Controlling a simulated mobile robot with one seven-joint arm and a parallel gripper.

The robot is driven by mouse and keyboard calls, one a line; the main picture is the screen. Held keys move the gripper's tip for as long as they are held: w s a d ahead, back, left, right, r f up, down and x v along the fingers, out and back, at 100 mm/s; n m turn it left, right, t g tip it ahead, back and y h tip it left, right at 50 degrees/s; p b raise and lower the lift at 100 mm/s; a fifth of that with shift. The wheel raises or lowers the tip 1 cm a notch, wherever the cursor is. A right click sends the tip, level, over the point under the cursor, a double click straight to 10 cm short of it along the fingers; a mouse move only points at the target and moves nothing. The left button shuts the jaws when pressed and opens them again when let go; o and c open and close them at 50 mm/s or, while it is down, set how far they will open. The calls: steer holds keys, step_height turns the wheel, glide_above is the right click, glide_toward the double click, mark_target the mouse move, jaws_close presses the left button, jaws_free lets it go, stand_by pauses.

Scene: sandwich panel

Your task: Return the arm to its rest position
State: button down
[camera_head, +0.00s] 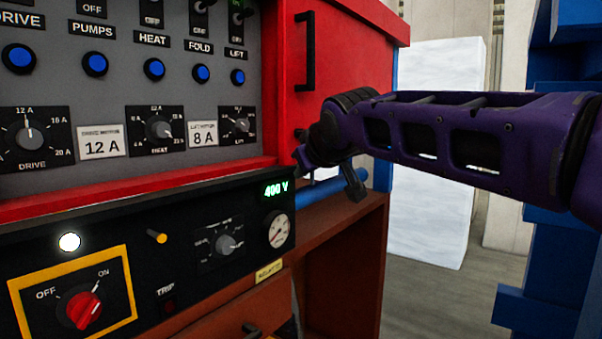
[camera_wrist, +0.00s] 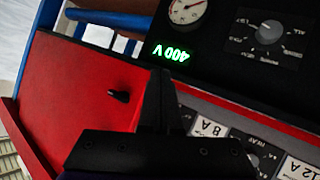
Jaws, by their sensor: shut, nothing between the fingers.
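My purple arm (camera_head: 435,130) reaches in from the right in the head view. My gripper (camera_head: 301,158) is at its left end, in front of the right edge of the panel, near the 400 V display (camera_head: 276,189). In the wrist view my gripper (camera_wrist: 160,75) has its dark fingers together with nothing between them. The head view does not clearly show the gap between the fingers and the panel. The red rotary switch (camera_head: 84,310) in its yellow frame has its pointer toward ON, and a white lamp (camera_head: 70,242) is lit above it.
The red cabinet door (camera_head: 345,75) with a black handle (camera_head: 306,50) stands behind the gripper. Blue pushbuttons (camera_head: 154,69) and dials line the grey panel. A round gauge (camera_head: 278,230) sits below the display. A white block (camera_head: 435,215) and blue structure (camera_head: 560,200) stand at right.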

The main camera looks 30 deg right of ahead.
steer(key=shift+s+a+f, duration=0.15)
steer(key=shift+s+f, duration=0.1)
stand_by(0.4)
steer(key=s+a+f+g+p, duration=0.2)
steer(key=s+a+f, duration=0.3)
steer(key=s, duration=0.2)
steer(key=s+a+f+m+g+y+p, duration=0.1)
steer(key=s+a+f+g+p, duration=0.1)
steer(key=s+a+f, duration=0.3)
steer(key=s+a+f+m+g+y+p, duration=0.1)
steer(key=s+a+f+g+p, duration=0.1)
steer(key=s+f, duration=0.4)
steer(key=s+a+g, duration=0.1)
steer(key=s+a, duration=0.1)
steer(key=s, duration=0.2)
steer(key=shift+s+a+f, duration=0.2)
steer(key=shift+s+a, duration=0.1)
steer(key=shift+a, duration=0.1)
